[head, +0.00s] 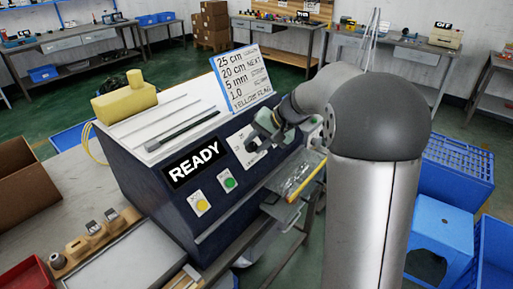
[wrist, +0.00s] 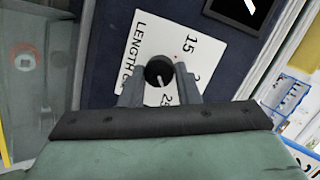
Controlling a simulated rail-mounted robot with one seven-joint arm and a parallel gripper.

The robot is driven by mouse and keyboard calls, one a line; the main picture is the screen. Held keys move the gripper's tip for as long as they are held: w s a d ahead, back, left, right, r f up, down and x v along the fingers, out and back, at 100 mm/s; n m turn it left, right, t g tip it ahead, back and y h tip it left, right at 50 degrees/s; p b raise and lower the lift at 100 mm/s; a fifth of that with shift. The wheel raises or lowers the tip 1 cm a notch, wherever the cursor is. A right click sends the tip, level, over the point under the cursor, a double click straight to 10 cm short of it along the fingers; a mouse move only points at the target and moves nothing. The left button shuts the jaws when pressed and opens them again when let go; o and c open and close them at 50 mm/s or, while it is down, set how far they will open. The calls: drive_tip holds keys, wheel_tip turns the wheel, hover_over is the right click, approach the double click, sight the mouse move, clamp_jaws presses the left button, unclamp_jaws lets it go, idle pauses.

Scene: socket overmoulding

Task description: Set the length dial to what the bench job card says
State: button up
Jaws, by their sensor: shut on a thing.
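The length dial knob (wrist: 160,72) is a small black round knob with a white pointer line, on a white plate (wrist: 138,42) printed LENGTH. In the wrist view, 15 is at upper right, a partly hidden number starting with 2 is at right, and 25 is below. The pointer line points down towards the 25. My gripper (wrist: 159,82) is shut on the knob, one finger on each side. In the head view my gripper (head: 256,141) is at the machine's front panel and hides the knob. The job card (head: 242,80) reads 25 cm, 20 cm NEXT, 5 mm, 1.0, YELLOW FLAG.
The dark blue machine (head: 150,180) has a READY display (head: 191,165), a green button (head: 229,183) and a yellow button (head: 202,205). A yellow-edged tray (head: 297,180) sits below my gripper. Blue crates (head: 458,165) stand at right. A yellow block (head: 125,100) sits on the machine.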

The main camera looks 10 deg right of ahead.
drive_tip(key=n+b, duration=0.2)
drive_tip(key=b, duration=0.1)
drive_tip(key=n+h+b, duration=0.1)
drive_tip(key=n+b, duration=0.2)
drive_tip(key=shift+a+f+h, duration=0.1)
drive_tip(key=shift+f+h, duration=0.1)
drive_tip(key=shift+h, duration=0.1)
drive_tip(key=n+b, duration=0.2)
drive_tip(key=n+h+b, duration=0.1)
drive_tip(key=b, duration=0.1)
drive_tip(key=shift+s+a+r+n+t, duration=0.1)
drive_tip(key=shift+r+n+t, duration=0.15)
drive_tip(key=shift+n+t, duration=0.15)
drive_tip(key=o, duration=1)
drive_tip(key=p+v, duration=0.1)
drive_tip(key=v, duration=1.6)
drive_tip(key=shift+s+r, duration=0.2)
drive_tip(key=shift+r, duration=0.05)
